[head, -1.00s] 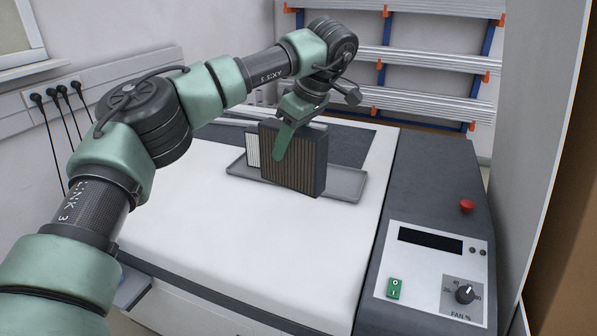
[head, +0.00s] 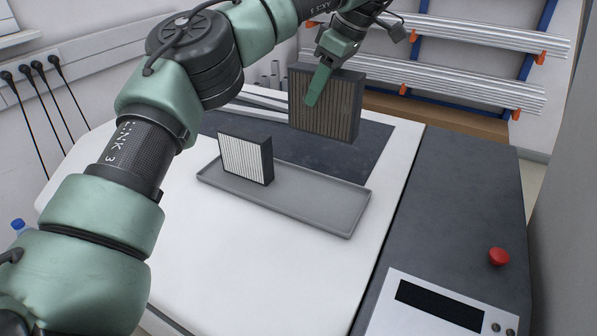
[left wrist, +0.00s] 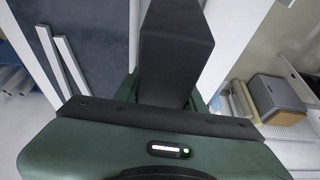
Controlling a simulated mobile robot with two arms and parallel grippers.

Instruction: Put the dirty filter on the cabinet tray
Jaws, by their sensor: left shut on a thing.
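The dirty filter (head: 338,108), brown-grey and pleated in a dark frame, is upright in my left gripper (head: 320,82). A green finger lies across its front face near the top. In the left wrist view the filter's dark edge (left wrist: 175,50) runs out from between the green fingers. In the head view it appears above the dark panel, behind and apart from the grey tray (head: 325,216). How high it hangs is hard to tell. A white pleated filter (head: 245,158) stands upright at the tray's left end; the right part of the tray is bare. My right gripper is out of view.
The tray lies on the white cabinet top (head: 215,240), partly beside the dark panel (head: 320,165). A dark console with a red button (head: 498,257) stands at right. A rack of metal profiles (head: 470,65) is behind. My left arm crosses the left side.

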